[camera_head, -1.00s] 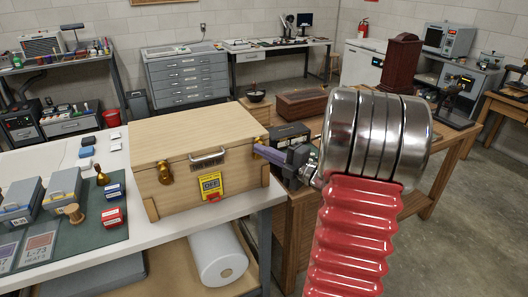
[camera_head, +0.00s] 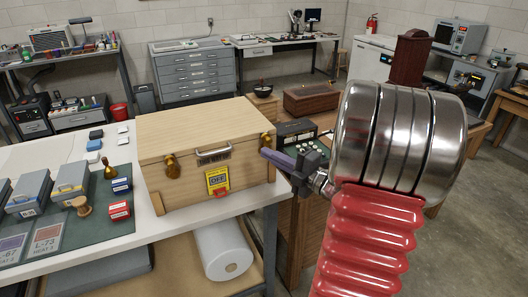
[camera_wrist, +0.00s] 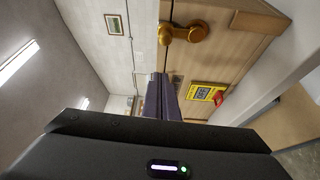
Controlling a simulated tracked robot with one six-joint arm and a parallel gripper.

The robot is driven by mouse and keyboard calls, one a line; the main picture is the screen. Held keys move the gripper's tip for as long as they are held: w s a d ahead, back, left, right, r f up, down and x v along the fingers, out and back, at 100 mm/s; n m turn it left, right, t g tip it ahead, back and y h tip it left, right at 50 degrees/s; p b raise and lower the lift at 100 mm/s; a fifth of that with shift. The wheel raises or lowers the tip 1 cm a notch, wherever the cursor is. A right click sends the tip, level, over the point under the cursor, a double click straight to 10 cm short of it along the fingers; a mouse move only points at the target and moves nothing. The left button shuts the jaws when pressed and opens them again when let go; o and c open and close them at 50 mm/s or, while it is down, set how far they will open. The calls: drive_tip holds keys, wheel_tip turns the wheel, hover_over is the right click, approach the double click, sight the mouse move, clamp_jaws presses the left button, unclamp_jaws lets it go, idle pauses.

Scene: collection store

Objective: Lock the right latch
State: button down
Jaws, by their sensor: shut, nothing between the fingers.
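A pale wooden case (camera_head: 205,130) stands closed on the white table, with a brass latch near each end of its front. The right latch (camera_head: 267,140) is at the case's right front corner; its knob and arm show large in the wrist view (camera_wrist: 186,32). The left latch (camera_head: 172,166) is left of the metal handle (camera_head: 214,154). My gripper (camera_head: 265,152) is shut and empty, its purple-grey fingers just below the right latch in the head view. The fingers also show in the wrist view (camera_wrist: 160,98). I cannot tell whether they touch the latch.
A yellow "OFF" label with a red part (camera_head: 217,181) is on the case front. Small boxes and a wooden stamp (camera_head: 81,205) lie on the green mat to the left. A white roll (camera_head: 224,250) lies below the table. A dark wooden box (camera_head: 308,101) stands behind.

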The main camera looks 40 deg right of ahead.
drive_tip(key=shift+s+d+f, duration=0.1)
drive_tip(key=shift+s+d, duration=0.1)
drive_tip(key=shift+s, duration=1.2)
drive_tip(key=shift+s+d+f, duration=0.1)
drive_tip(key=shift+s+d, duration=0.1)
drive_tip(key=shift+s, duration=1.15)
